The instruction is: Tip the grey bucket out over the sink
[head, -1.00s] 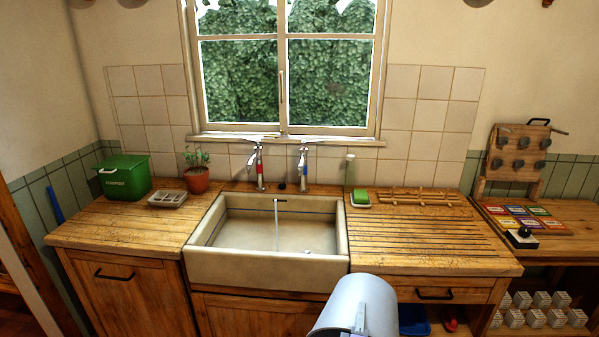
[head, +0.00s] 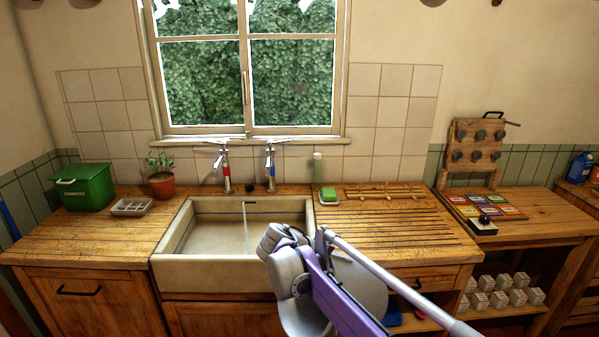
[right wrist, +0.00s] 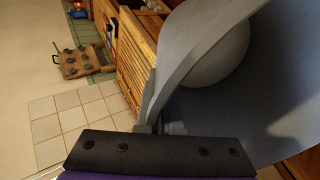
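The grey bucket (head: 362,282) is in front of the counter, just right of the sink's front in the head view, partly hidden behind my right arm. In the right wrist view the bucket (right wrist: 285,85) fills the right side, close to the camera. My right gripper (right wrist: 160,129) is shut on a grey strip of it, rim or handle, I cannot tell which. In the head view its fingertips are hidden. The bucket's contents cannot be made out. The pale sink (head: 170,270) is set in the wooden counter, below two taps. My left gripper is not in view.
A green soap block (head: 328,195), a wooden rack (head: 385,192) and the ribbed drainboard (head: 400,235) are right of the sink. A plant pot (head: 161,186), grey tray (head: 131,207) and green bin (head: 87,187) stand left. The taps (head: 226,170) rise behind the sink.

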